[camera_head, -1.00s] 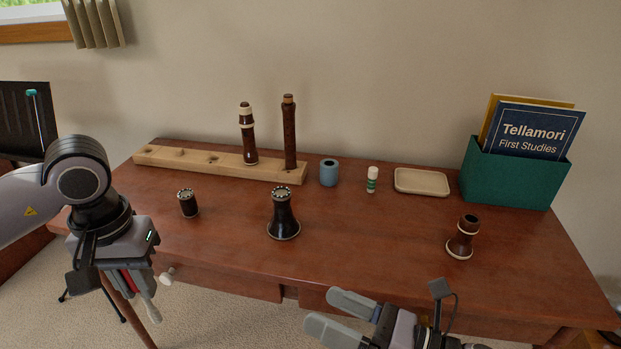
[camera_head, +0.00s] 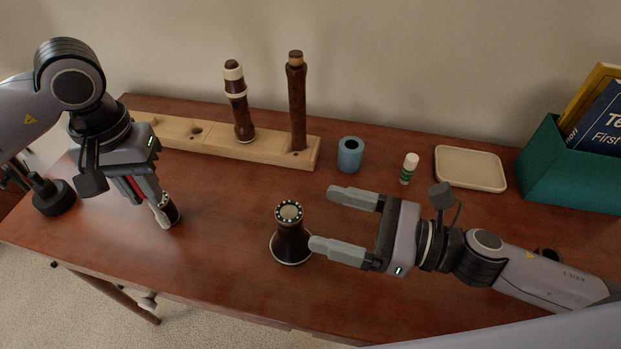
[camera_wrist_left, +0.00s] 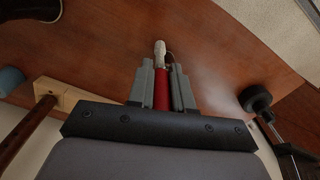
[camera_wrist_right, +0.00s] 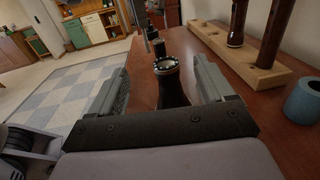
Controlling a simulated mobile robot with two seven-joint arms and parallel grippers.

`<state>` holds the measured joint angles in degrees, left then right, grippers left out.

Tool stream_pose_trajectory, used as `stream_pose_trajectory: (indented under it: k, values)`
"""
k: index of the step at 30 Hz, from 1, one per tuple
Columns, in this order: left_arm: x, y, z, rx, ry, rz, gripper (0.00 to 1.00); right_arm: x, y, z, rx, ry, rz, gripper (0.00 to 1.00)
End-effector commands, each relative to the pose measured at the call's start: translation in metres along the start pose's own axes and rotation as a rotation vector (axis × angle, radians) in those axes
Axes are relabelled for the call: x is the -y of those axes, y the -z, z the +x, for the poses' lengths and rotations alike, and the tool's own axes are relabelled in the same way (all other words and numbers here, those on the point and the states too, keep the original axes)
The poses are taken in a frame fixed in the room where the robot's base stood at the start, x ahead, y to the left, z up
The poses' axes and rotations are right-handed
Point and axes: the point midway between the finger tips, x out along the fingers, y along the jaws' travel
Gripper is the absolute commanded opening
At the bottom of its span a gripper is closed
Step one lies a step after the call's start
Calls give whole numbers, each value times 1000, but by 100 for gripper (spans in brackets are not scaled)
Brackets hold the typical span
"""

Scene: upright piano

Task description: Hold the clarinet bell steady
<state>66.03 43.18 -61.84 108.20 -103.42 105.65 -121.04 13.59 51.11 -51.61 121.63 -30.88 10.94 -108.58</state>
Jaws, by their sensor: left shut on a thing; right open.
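The clarinet bell (camera_head: 291,242), dark and flared with a studded top rim, stands upright on the desk. In the right wrist view the bell (camera_wrist_right: 173,88) shows ahead, between the fingers. My right gripper (camera_head: 324,218) is open just right of the bell; I cannot tell whether its near fingertip touches it. My left gripper (camera_head: 153,200) is shut on a red tool (camera_wrist_left: 161,88) with a pale tip. That tip is beside a small dark barrel piece (camera_head: 171,210) at the left; I cannot tell whether they touch.
A wooden stand (camera_head: 265,149) at the back holds two upright dark instrument pieces. A blue cup (camera_head: 350,156), a green-and-white tube (camera_head: 408,169), a cream tray (camera_head: 470,168) and a teal book box (camera_head: 570,170) stand to its right. The desk front by the bell is clear.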

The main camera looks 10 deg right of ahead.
Motion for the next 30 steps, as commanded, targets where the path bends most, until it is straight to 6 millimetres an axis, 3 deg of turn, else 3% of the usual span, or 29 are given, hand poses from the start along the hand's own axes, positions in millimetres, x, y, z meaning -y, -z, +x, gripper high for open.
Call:
stream_pose_trajectory:
  k: [14,30]
  values:
    - [-9,2,-6,-3,-1,-60,0,0,0,0,0,0,2,81]
    - [-86,7,-58,-4,-1,-716,0,0,0,0,0,0,2,81]
